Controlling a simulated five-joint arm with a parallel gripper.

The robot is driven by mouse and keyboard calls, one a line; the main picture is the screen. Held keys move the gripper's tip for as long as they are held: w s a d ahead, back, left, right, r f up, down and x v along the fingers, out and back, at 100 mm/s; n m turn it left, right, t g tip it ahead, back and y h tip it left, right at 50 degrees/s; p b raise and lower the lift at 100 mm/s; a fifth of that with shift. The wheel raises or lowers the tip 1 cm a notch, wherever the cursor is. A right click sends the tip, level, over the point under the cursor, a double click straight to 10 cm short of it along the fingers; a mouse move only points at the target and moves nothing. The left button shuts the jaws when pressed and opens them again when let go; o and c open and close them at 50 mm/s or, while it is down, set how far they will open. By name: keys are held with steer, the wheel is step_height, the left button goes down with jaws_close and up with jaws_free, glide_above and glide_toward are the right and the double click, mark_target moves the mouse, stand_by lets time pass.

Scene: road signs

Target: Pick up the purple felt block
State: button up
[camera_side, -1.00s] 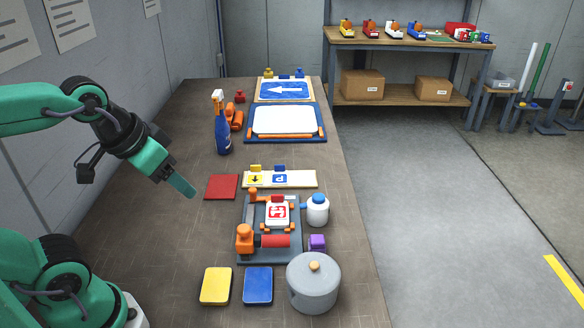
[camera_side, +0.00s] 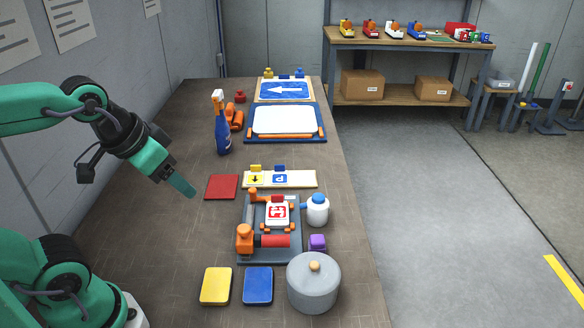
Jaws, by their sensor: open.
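The purple felt block (camera_side: 317,242) is a small block on the table, right of the dark grey fixture and just behind the grey lidded pot (camera_side: 314,285). A white bottle with a blue cap (camera_side: 317,210) stands behind it. My gripper (camera_side: 188,191) is at the left, above the table and left of the red square (camera_side: 222,187), well away from the purple block. It is open and nothing shows between its jaws; the side view makes the gap between the fingers hard to see.
The fixture (camera_side: 244,212) holds a red-and-white sign and an orange-handled roller. Yellow (camera_side: 216,286) and blue (camera_side: 258,286) pads lie in front. A blue spray bottle (camera_side: 222,130) stands farther back. The table's right edge is close to the pot and block.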

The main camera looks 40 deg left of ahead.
steer(key=shift+c, duration=0.5)
steer(key=n+g, duration=0.5)
steer(key=n, duration=0.4)
glide_above(317, 239)
steer(key=f, duration=1.3)
steer(key=shift+s+a+f, duration=0.2)
steer(key=shift+a+f, duration=0.05)
steer(key=shift+f, duration=0.05)
steer(key=shift+w+d+f+g, duration=0.2)
steer(key=shift+d+f+g, duration=0.1)
steer(key=shift+f, duration=1.45)
